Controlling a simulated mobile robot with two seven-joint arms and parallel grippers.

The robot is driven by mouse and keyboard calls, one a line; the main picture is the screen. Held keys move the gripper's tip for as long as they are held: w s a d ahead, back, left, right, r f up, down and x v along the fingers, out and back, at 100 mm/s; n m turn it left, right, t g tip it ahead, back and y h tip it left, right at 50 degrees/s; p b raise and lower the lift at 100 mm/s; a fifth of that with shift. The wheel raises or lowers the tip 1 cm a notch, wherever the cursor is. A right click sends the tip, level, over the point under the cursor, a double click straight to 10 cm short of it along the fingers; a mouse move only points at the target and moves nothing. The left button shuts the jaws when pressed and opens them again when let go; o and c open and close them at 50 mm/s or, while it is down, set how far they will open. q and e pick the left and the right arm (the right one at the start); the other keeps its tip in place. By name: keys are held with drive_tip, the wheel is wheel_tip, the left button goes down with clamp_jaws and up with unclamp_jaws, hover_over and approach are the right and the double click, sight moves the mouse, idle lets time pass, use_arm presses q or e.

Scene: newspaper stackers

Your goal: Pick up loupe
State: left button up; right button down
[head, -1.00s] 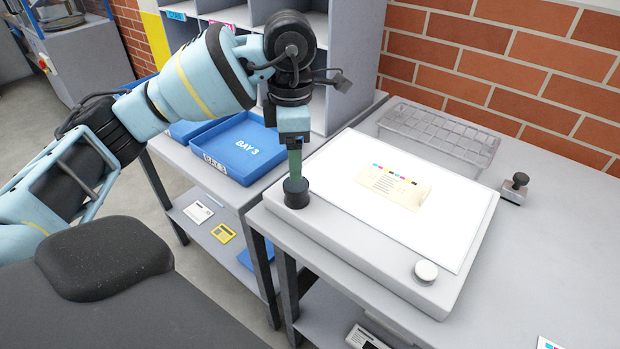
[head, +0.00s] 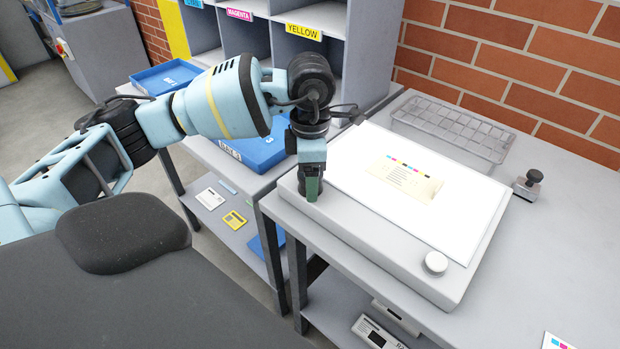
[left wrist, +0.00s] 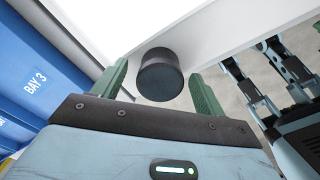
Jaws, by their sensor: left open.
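The loupe is a short black cylinder (left wrist: 160,76) on the near-left corner of the light table. In the left wrist view it sits between the two green fingers of my left gripper (left wrist: 156,92), with a visible gap to each side. In the head view my left gripper (head: 311,188) points down at that corner, low over it, and hides most of the loupe. My left gripper is open and holds nothing. My right gripper is not in view.
The light table (head: 385,255) has a lit white top with a colour-printed sheet (head: 405,178) and a white knob (head: 435,263). A wire rack (head: 450,130) and a small black-knobbed block (head: 528,184) stand beyond. A blue tray (head: 262,152) and pigeonhole shelves (head: 262,40) are left.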

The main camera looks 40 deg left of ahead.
use_arm(q)
drive_tip(key=shift+f, duration=0.2)
drive_tip(key=c, duration=1.1)
drive_tip(key=shift+r, duration=0.1)
drive_tip(key=shift+r, duration=0.8)
drive_tip(key=shift+s+r, duration=0.3)
drive_tip(key=shift+r, duration=0.6)
drive_tip(key=s, duration=0.5)
drive_tip(key=s+r+b, duration=0.1)
drive_tip(key=s, duration=0.9)
drive_tip(key=shift+s+d+r, duration=0.15)
drive_tip(key=shift+s+r, duration=0.05)
drive_tip(key=shift+s, duration=0.05)
